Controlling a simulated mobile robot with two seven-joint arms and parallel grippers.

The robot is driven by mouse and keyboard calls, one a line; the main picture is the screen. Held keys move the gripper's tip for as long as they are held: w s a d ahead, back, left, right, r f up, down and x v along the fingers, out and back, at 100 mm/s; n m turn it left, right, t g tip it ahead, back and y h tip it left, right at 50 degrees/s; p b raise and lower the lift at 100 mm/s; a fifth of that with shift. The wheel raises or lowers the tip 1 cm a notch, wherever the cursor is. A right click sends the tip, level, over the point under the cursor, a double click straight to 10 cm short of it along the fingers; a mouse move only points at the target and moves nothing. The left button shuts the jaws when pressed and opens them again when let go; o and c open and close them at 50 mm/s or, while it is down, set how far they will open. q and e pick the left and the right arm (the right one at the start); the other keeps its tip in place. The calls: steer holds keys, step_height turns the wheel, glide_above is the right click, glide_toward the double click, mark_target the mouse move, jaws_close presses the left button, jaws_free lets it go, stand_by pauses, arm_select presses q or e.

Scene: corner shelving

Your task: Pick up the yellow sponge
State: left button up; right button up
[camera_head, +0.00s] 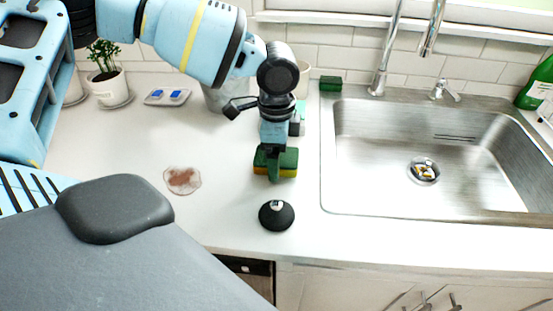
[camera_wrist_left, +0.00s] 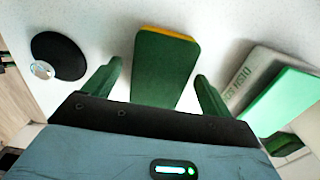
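The sponge (camera_head: 289,162) has a green top and a yellow underside and sits on the white counter left of the sink. My left gripper (camera_head: 273,168) points down at it, with a green finger in front of it. In the left wrist view the sponge (camera_wrist_left: 165,65) lies between the two spread fingers of my left gripper (camera_wrist_left: 158,68). A gap shows on each side, so the fingers are apart from it in that view. My right gripper is not in view.
A black round object (camera_head: 276,216) stands in front of the sponge. A brown stain (camera_head: 182,180) lies left. A steel sink (camera_head: 380,180) is right, with another green block (camera_head: 330,84) by its back corner. A potted plant (camera_head: 108,85) and small tray (camera_head: 167,97) stand at back left.

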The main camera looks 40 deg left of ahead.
arm_select(q)
steer(key=c, duration=1)
steer(key=shift+r, duration=0.1)
step_height(320, 180, up, 10)
